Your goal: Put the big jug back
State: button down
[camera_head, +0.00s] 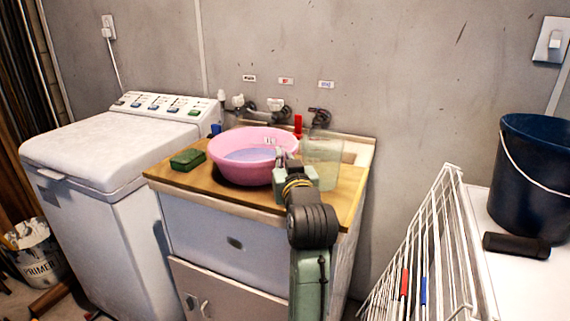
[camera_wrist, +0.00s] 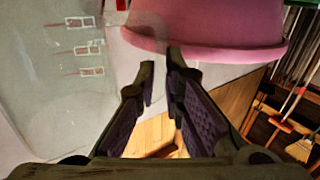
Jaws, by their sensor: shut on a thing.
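The big jug (camera_head: 322,163) is clear with a faint green tint. It appears upright at the right of the sink bench, beside the pink bowl; I cannot tell whether its base touches the bench. In the wrist view the jug (camera_wrist: 60,75) fills the left side, and wall labels show through it. My gripper (camera_head: 281,158) is between the bowl and the jug. In the wrist view my gripper (camera_wrist: 160,75) has its fingertips close together beside the jug's wall, shut on the jug, apparently at its handle, which is hard to make out.
The pink bowl (camera_head: 240,157) is close to my fingers. A green sponge (camera_head: 187,160) lies on the wooden bench top (camera_head: 220,187). Taps (camera_head: 277,104) stick out of the wall behind. A white wire rack (camera_head: 430,250) and a dark blue bucket (camera_head: 530,180) stand right.

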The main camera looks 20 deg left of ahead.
jog(key=shift+f, duration=0.8)
jog(key=shift+f, duration=0.2)
jog(key=c, duration=1.7)
grip_release()
jog(key=shift+r, duration=0.1)
jog(key=shift+s+d+r, duration=0.1)
jog(key=shift+s, duration=0.05)
jog(key=b+v, duration=0.7)
jog(key=v, duration=0.4)
jog(key=shift+s+d+b, duration=0.25)
jog(key=shift+s+b, duration=0.05)
